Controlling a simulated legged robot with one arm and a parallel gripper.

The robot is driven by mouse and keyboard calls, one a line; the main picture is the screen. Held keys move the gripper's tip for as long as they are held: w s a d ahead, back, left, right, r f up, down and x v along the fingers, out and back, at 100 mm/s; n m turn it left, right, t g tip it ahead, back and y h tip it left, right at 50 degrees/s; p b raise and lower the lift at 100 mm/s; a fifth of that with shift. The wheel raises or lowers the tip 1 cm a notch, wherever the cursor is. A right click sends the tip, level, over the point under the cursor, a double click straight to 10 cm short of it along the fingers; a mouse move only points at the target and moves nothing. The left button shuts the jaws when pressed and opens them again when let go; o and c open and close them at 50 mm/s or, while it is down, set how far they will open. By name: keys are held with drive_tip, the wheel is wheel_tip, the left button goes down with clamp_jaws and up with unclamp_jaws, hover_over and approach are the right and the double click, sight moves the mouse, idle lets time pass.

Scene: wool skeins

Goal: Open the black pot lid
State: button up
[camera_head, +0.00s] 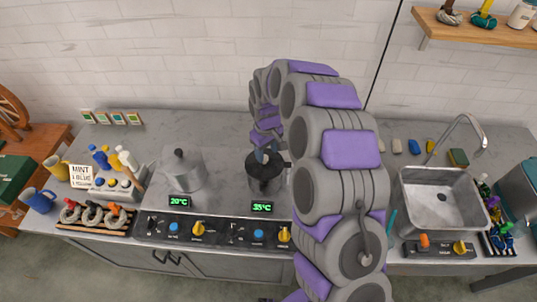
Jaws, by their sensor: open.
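A black pot (263,184) stands on the counter behind the display reading 35°C. Its dark lid (258,166) appears to be on top, partly covered by my gripper. My arm rises from the front, curves over, and comes down from above. My gripper (265,160) is open at the top of the pot, around or just beside the lid's handle; I cannot tell which. The handle and the fingertips are mostly hidden.
A silver lidded pot (181,170) stands left of the black pot. Control knobs (198,229) line the counter front. A sink (440,195) with a tall faucet is at right. Bottles and yarn skeins (92,213) sit at left. A wooden shelf (480,30) hangs upper right.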

drive_tip(key=a+f, duration=0.2)
drive_tip(key=shift+a+f, duration=0.2)
drive_tip(key=shift+a, duration=0.2)
drive_tip(key=shift+d+r, duration=0.15)
drive_tip(key=shift+d, duration=1.35)
drive_tip(key=shift+c, duration=0.5)
drive_tip(key=shift+d, duration=0.1)
drive_tip(key=shift+c, duration=0.8)
drive_tip(key=shift+a, duration=0.9)
drive_tip(key=c, duration=0.4)
drive_tip(key=shift+a, duration=0.1)
drive_tip(key=shift+c, duration=1)
drive_tip(key=shift+d, duration=0.2)
clamp_jaws()
